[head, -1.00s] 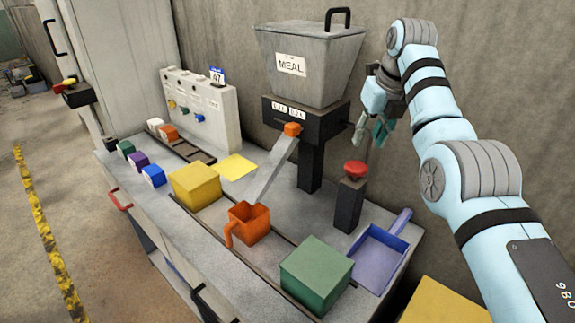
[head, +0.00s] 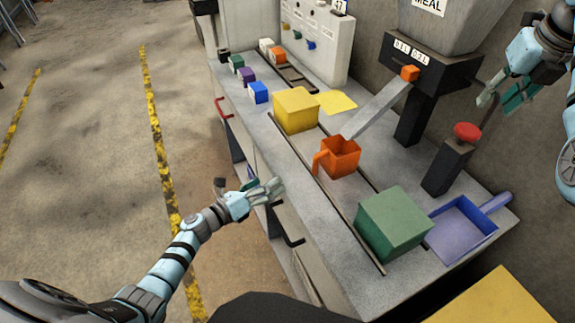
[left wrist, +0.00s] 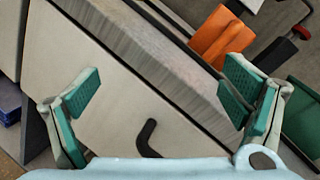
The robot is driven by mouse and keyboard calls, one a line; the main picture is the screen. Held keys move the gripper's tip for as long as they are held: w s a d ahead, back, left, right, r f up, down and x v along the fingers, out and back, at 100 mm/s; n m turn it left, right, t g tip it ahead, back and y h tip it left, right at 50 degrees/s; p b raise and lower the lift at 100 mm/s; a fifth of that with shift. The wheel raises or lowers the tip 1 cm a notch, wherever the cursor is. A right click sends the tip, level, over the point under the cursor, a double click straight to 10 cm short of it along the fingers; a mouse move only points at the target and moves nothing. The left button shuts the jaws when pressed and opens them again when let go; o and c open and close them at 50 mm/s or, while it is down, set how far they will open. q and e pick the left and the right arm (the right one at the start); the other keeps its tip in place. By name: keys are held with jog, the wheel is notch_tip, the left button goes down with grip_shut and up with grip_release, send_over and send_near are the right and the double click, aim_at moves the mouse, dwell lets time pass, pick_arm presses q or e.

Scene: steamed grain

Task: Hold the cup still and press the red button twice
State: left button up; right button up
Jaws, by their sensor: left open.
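The orange cup (head: 341,158) stands upright on the bench under the lower end of the grey chute (head: 376,110); it also shows in the left wrist view (left wrist: 220,38). The red button (head: 467,131) sits on top of a black post right of the chute; it also shows at the edge of the left wrist view (left wrist: 302,32). My left gripper (head: 272,190) is open and empty in front of the bench's front edge, left of the cup and apart from it. My right gripper (head: 503,98) appears open and empty, above and right of the button, not touching it.
A yellow box (head: 296,110) stands behind the cup and a green box (head: 394,224) in front of it. A blue dustpan (head: 462,227) lies near the button post. The meal hopper (head: 450,35) rises behind. Dark handles (head: 290,238) stick out from the bench front.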

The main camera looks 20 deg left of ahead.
aim_at(327, 152)
pick_arm(q)
jog(key=d+r+m+g+h, duration=0.1)
jog(key=d+r+m, duration=0.1)
jog(key=m, duration=0.1)
jog(key=w+d+r+m+g+h, duration=0.1)
jog(key=d+r+m+h, duration=0.1)
jog(key=r+m, duration=0.1)
jog(key=d+r+m+g+h, duration=0.1)
jog(key=d+r+m+h, duration=0.1)
jog(key=m, duration=0.3)
jog(key=shift+w+d+r, duration=0.2)
jog(key=shift+w+r, duration=0.2)
jog(key=shift+r, duration=0.25)
jog(key=x, duration=1.3)
jog(key=shift+w+d, duration=0.15)
jog(key=shift+d, duration=0.1)
jog(key=c, duration=1.3)
jog(key=shift+o, duration=0.2)
pick_arm(e)
jog(key=shift+c, duration=0.4)
grip_shut()
